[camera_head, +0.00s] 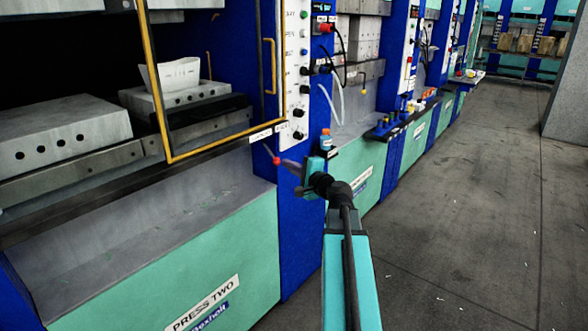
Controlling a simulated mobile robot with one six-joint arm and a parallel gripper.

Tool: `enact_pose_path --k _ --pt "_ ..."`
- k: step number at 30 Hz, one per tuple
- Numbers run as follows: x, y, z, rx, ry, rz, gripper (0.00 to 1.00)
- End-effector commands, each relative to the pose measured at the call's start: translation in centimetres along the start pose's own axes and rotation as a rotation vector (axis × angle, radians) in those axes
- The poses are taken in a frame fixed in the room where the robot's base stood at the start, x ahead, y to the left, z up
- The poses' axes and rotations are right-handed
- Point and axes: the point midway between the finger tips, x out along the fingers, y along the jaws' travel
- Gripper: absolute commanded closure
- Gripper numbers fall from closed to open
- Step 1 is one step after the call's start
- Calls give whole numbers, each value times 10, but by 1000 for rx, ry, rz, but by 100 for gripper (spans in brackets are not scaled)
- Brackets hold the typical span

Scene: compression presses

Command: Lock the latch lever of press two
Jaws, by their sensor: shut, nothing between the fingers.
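Press two (165,275) fills the left of the view, with a teal lower front and a name plate (205,303). A small lever with a red knob (277,160) stands out from its blue post, just below the white control panel; it looks like the latch lever. Its thin shaft runs up and left from the knob. My gripper (287,163) is at the end of my teal arm, close to the right of the red knob. It is shut and empty. It is small and partly hidden by my wrist, and I cannot tell if it touches the knob.
A yellow-framed guard (160,90) is in front of the press opening, with grey mould blocks (60,135) behind it. The control panel (297,75) has several buttons. A small shelf (385,132) with bottles juts out farther right. The grey floor (470,220) at right is open.

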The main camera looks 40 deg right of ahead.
Motion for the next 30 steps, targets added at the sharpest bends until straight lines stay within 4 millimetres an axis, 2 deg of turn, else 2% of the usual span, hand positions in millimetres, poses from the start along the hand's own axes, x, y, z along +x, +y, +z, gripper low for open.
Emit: enact_pose_path --k 1,3,9,30 --pt "2 4 13 0 -19 6 100" --pt "5 5 20 1 -23 7 100" --pt "8 6 33 2 -27 6 100" --pt "8 4 31 3 -23 1 100"
